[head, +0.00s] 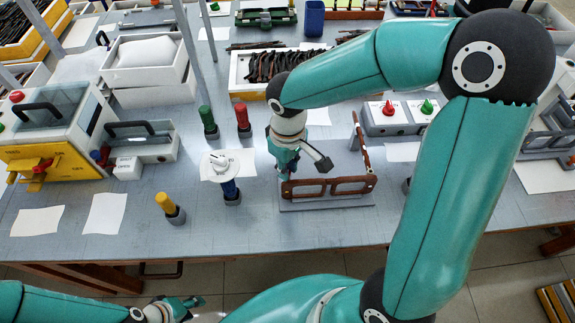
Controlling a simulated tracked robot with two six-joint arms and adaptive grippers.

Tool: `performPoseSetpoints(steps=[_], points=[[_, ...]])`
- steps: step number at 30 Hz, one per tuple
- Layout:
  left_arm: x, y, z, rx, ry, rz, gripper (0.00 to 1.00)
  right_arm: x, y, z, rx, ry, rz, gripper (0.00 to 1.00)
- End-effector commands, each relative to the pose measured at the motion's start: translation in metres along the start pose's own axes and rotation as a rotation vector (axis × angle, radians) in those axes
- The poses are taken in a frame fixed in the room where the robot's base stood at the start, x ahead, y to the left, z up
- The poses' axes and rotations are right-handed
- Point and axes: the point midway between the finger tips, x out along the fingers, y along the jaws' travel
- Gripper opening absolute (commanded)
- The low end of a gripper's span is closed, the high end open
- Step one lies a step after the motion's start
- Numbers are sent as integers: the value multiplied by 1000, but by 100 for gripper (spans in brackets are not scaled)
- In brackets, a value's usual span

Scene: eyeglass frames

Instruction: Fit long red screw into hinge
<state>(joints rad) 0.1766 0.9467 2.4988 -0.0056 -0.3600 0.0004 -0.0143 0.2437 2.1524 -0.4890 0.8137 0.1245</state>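The brown eyeglass frame (348,187) stands on a grey plate (322,204) near the table's front edge, one temple arm (361,138) reaching up and back. My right gripper (285,173) points down at the frame's left end, where it hides the hinge there. Its fingers are too small and overlapped to show whether they hold anything. My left gripper (188,304) is low in the view, in front of the table and away from the frame. Its finger opening is unclear. I cannot make out a long red screw; a small red-topped piece (388,108) sits on a grey-white box.
Green (208,121), red (243,119) and yellow (170,205) handled tools stand in holders left of the frame. A tray of dark temples (240,76) is behind.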

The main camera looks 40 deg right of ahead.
Motion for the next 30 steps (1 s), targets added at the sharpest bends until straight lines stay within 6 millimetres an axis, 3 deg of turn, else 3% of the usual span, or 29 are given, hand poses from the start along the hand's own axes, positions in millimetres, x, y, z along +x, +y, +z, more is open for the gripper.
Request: performPoseSetpoints(steps=[1, 4, 16, 30], points=[[0, 0, 0, 0, 0, 0, 40, 0, 0, 0, 0, 0, 0, 30], [0, 0, 0, 0, 0, 0, 40, 0, 0, 0, 0, 0, 0, 46], [-3, 1, 0, 0, 0, 0, 40, -3, 0, 0, 0, 0, 0, 46], [-23, 8, 0, 0, 0, 0, 40, -32, 0, 0, 0, 1, 0, 46]])
